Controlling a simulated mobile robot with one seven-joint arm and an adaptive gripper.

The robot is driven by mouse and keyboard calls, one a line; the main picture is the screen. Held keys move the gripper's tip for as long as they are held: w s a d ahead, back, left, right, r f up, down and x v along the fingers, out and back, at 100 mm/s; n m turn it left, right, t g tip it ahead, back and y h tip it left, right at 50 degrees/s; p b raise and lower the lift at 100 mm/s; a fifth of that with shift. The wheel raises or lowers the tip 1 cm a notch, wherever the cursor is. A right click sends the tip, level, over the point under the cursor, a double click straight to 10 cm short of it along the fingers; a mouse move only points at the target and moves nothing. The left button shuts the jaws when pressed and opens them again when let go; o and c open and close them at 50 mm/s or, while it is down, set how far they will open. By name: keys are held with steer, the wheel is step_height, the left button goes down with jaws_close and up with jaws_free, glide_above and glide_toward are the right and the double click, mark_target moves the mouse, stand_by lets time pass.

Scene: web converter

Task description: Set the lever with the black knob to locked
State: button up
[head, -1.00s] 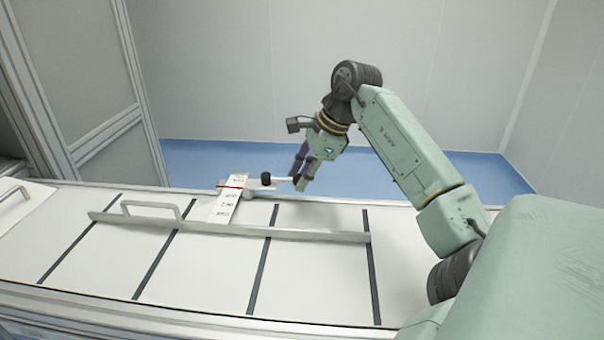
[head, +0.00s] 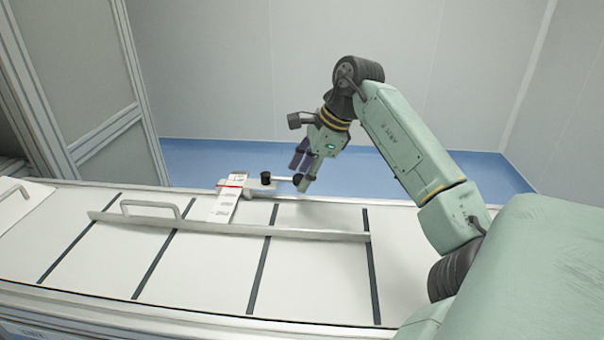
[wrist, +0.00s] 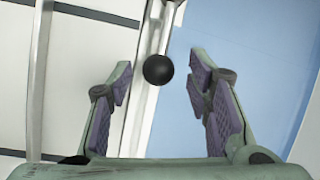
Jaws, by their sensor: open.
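The lever is a thin light rod (head: 283,179) reaching right from a small metal block on the bench, with a round black knob (head: 297,180) at its end. My gripper (head: 299,182) is open around the knob in the head view, partly hiding it. In the wrist view, the knob (wrist: 158,69) sits between the two purple-padded fingertips of my gripper (wrist: 160,74), with a visible gap on each side. A white label plate (head: 227,198) with a red line stands left of the lever; its words are too small to read surely.
A short black cylinder (head: 266,178) stands at the lever's block. A metal rail (head: 310,234) and a bar handle (head: 150,205) lie across the white panels in front. Blue floor (head: 225,160) shows behind the bench. A framed cabinet (head: 75,80) stands at left.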

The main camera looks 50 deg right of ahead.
steer(key=v, duration=1.1)
steer(key=shift+r, duration=0.15)
steer(key=shift+s, duration=0.1)
